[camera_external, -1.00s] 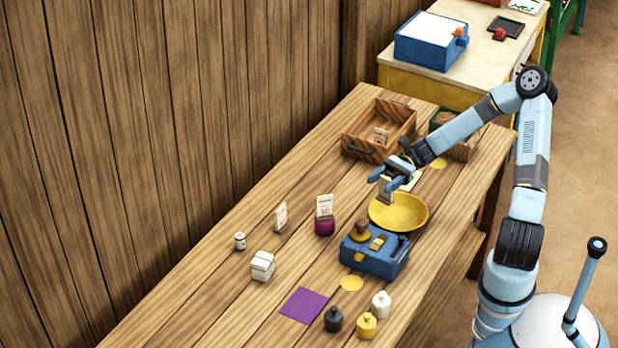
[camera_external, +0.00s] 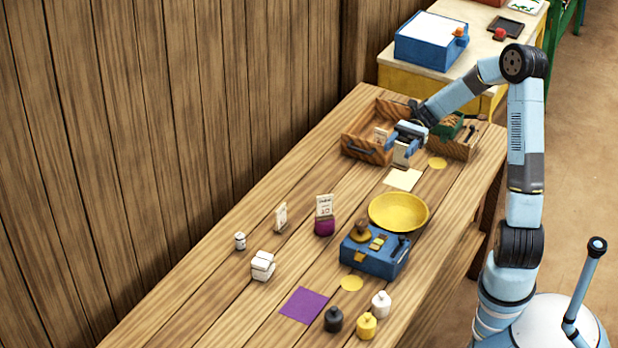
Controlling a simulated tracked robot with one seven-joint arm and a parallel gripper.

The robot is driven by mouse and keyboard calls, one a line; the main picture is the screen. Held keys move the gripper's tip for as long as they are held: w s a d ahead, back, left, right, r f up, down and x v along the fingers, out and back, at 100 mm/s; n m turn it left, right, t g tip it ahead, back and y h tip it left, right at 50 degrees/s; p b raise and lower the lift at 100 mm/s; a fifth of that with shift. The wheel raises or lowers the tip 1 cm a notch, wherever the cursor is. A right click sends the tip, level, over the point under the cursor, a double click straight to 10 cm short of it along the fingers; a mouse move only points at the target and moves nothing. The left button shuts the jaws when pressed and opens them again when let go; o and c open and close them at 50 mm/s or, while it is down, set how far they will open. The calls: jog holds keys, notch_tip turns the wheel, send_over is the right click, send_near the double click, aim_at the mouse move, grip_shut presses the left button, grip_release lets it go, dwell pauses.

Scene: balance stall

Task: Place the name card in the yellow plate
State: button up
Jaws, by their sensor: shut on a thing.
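My gripper (camera_external: 404,147) is shut on a small pale card with a brownish lower part (camera_external: 402,156), which looks like a name card. It holds the card at the near right corner of the wooden crate, above a cream square on the table. Whether the card touches anything is hard to tell. The yellow plate (camera_external: 398,213) is a shallow round pan beside the blue balance box, and it looks empty. Other cards show: one in the crate (camera_external: 380,137), one in a purple holder (camera_external: 324,207) and one standing further left (camera_external: 281,217).
The open wooden crate (camera_external: 358,150) and a wooden tray with a green box (camera_external: 466,148) flank the gripper. The blue balance box (camera_external: 374,254) stands in front of the plate. The cream square (camera_external: 403,180) lies flat between crate and plate. Several small weights stand at the front.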

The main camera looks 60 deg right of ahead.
jog(key=shift+s+d+f, duration=0.1)
jog(key=shift+d+f, duration=0.05)
jog(key=shift+f, duration=3.15)
jog(key=shift+s+d+f, duration=0.1)
jog(key=shift+d+f, duration=0.05)
jog(key=shift+f, duration=3.2)
jog(key=shift+s+d+f, duration=0.1)
jog(key=shift+d+f, duration=0.05)
jog(key=shift+f, duration=3.15)
jog(key=o, duration=1.4)
jog(key=shift+o, duration=0.2)
notch_tip(320, 180, up, 7)
